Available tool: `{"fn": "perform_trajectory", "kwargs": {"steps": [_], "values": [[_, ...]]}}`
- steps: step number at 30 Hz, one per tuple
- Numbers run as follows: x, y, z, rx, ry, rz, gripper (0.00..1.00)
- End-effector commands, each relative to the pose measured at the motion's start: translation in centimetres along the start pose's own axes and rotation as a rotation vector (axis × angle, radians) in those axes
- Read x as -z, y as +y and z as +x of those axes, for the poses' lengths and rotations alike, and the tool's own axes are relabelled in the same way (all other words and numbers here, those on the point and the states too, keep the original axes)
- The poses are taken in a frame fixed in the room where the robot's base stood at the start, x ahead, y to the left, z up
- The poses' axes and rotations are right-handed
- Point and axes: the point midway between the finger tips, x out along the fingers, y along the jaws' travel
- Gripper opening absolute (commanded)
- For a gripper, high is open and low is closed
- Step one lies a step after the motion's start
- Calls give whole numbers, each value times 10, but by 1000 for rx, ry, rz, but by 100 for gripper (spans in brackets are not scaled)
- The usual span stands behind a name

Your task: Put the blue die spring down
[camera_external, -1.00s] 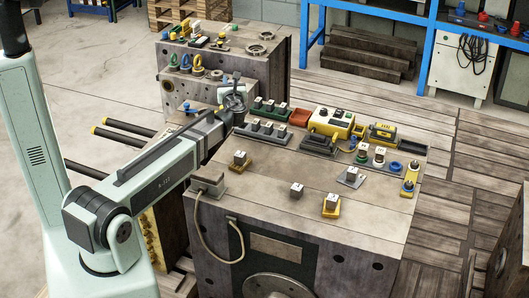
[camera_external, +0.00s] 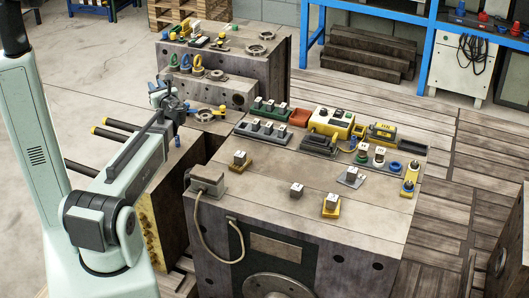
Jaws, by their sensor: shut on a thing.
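My gripper (camera_external: 168,97) is at the left, over the lower block behind the near steel block (camera_external: 260,190), to the left of that block's top. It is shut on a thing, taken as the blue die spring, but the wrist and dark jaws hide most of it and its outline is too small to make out. I cannot tell whether it touches a surface below.
The near block carries small cubes on coloured bases, a yellow control box (camera_external: 331,122), a red tray (camera_external: 301,117) and a blue ring (camera_external: 393,166). Lifting eyes (camera_external: 185,63) stand behind my gripper. Bars (camera_external: 122,141) stick out at the left. The near block's front left top is fairly clear.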

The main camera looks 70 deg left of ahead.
Motion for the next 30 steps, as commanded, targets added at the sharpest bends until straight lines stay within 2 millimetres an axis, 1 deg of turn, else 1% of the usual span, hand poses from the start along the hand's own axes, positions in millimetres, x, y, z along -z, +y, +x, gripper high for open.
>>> {"fn": "perform_trajectory", "kwargs": {"steps": [7, 12, 18, 21, 30], "values": [[44, -1, 0, 1, 1, 4, 0], [84, -2, 1, 1, 2, 4, 0], [125, -2, 1, 1, 1, 2, 0], [140, -2, 1, 1, 0, 2, 0], [167, -2, 0, 1, 0, 1, 0]]}}
